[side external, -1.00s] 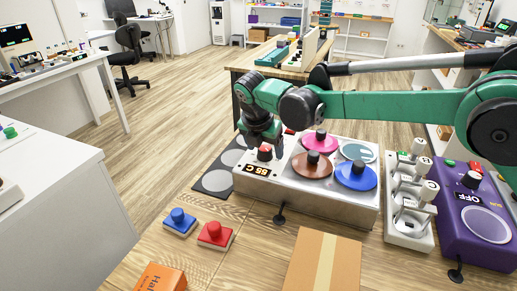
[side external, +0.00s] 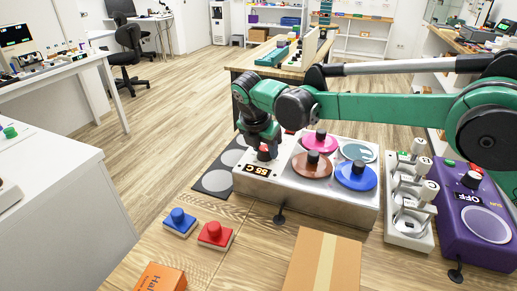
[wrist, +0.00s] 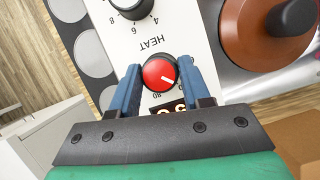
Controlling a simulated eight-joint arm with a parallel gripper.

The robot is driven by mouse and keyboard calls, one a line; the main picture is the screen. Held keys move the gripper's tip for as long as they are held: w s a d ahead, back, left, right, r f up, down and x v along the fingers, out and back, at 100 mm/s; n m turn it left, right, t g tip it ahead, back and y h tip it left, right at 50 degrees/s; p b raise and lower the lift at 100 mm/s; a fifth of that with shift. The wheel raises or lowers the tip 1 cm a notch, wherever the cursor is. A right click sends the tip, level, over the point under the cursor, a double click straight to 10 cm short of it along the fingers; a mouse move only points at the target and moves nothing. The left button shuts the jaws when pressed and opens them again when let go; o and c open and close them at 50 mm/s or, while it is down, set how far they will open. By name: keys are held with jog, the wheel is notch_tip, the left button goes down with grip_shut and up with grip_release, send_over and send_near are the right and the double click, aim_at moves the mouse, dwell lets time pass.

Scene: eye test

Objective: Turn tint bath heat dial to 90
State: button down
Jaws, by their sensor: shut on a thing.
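The tint bath (side external: 330,207) is a metal box with round coloured lids on top. Its red heat dial (wrist: 159,76) has a white pointer mark aimed to the lower right in the wrist view, beside the word HEAT and an 80 mark. The dial also shows in the side view (side external: 264,154), under my gripper (side external: 264,145). My gripper (wrist: 159,70) is shut on the dial, one blue finger on each side. A display (side external: 258,170) on the bath appears to read 55 C; in the wrist view it is partly hidden.
A black dial (wrist: 131,4) with numbers stands near the heat dial. Brown (side external: 312,168) and blue (side external: 357,178) lids with black knobs are close by. A lever box (side external: 408,215) and a purple unit (side external: 475,220) stand right.

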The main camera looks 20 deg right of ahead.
jog(key=m+g, duration=0.1)
jog(key=m, duration=0.2)
jog(key=m+g+h, duration=0.1)
jog(key=m, duration=0.2)
jog(key=shift+m, duration=0.4)
dwell(0.4)
jog(key=shift+c, duration=2)
grip_release()
